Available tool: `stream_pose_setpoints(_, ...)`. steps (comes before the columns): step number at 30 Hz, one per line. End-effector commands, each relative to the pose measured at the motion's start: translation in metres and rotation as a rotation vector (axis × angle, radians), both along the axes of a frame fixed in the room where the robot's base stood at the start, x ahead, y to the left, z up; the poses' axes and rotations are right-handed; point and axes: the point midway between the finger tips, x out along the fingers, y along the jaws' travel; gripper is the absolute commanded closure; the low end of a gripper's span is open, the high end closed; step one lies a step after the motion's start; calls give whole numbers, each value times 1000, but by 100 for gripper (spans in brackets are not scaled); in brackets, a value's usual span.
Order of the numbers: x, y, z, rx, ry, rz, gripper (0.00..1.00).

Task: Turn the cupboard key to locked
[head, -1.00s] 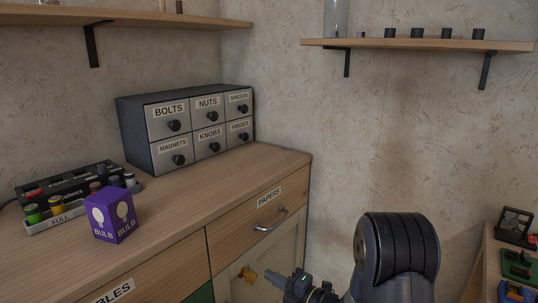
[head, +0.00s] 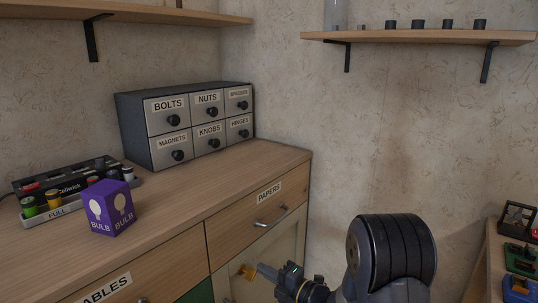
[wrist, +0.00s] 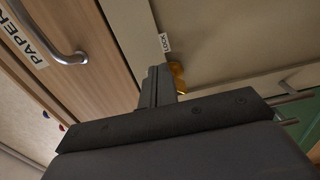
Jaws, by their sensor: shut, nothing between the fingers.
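The yellow brass key (head: 247,271) is on the pale cupboard door (head: 283,252) under the PAPERS drawer. It also shows in the wrist view (wrist: 178,76), just beyond and right of the fingertips, partly hidden by them. A small white label reading LOCK (wrist: 164,43) is by the key. My gripper (head: 261,269) is shut and empty, its tips close beside the key at its right in the head view. I cannot tell whether they touch it. In the wrist view the closed fingers (wrist: 156,72) point at the door.
The PAPERS drawer handle (head: 271,216) sticks out above the key and also shows in the wrist view (wrist: 66,52). Another handle (wrist: 290,91) is at the right of the wrist view. The purple bulb box (head: 109,208) and small-drawer cabinet (head: 186,125) stand on the worktop.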

Motion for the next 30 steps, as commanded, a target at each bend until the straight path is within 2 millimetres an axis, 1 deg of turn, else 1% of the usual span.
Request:
stream_pose_setpoints(16, -5, 4, -3, -1, -1, 2, 100)
stream_pose_setpoints(30, -4, 4, -7, -2, 1, 3, 100)
